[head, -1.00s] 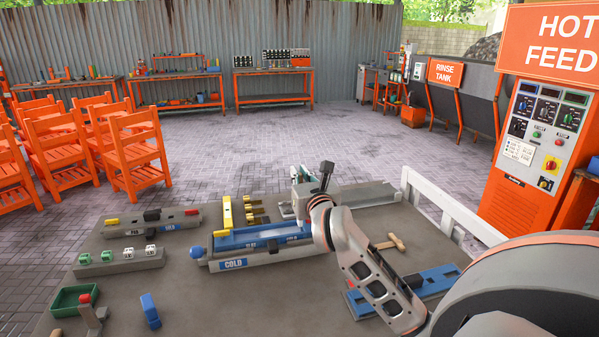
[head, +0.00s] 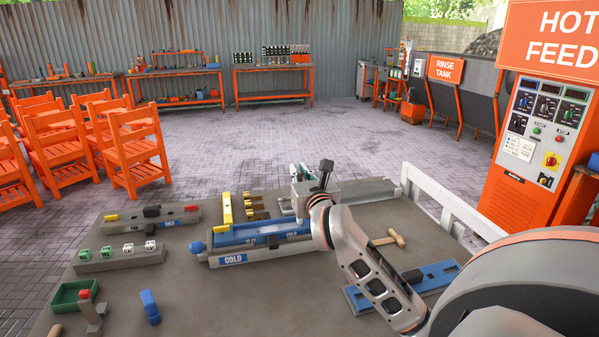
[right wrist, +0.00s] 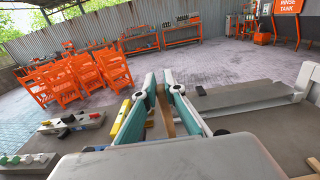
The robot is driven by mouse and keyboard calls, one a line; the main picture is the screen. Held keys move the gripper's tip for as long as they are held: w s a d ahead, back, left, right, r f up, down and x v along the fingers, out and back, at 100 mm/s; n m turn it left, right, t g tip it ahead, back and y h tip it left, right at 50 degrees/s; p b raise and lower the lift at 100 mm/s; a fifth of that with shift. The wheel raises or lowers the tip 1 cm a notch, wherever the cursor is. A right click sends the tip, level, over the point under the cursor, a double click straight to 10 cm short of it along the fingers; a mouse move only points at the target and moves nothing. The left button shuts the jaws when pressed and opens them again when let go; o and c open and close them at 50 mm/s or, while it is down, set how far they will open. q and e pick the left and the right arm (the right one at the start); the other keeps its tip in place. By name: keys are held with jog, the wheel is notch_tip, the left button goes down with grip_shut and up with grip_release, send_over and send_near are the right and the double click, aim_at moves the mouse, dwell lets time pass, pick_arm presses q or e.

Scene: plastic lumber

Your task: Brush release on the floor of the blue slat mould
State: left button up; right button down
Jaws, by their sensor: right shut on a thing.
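The blue slat mould (head: 238,238) lies on the table in the head view, a long blue tray in a grey base with a "COLD" label. My right arm hides its right end. My right gripper (right wrist: 160,86) is shut on a thin brown piece, perhaps the brush handle (right wrist: 165,115), seen between its pale fingers in the right wrist view. In the head view the gripper is at the mould's right end. The brush bristles are hidden, so I cannot tell whether they touch the mould floor. My left gripper is not in view.
A second blue plate (head: 430,282) and a wooden mallet (head: 391,238) lie right of my arm. A yellow bar (head: 226,208) stands behind the mould.

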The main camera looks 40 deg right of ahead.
jog(key=shift+f+b, duration=0.3)
jog(key=shift+f, duration=0.3)
dwell(0.7)
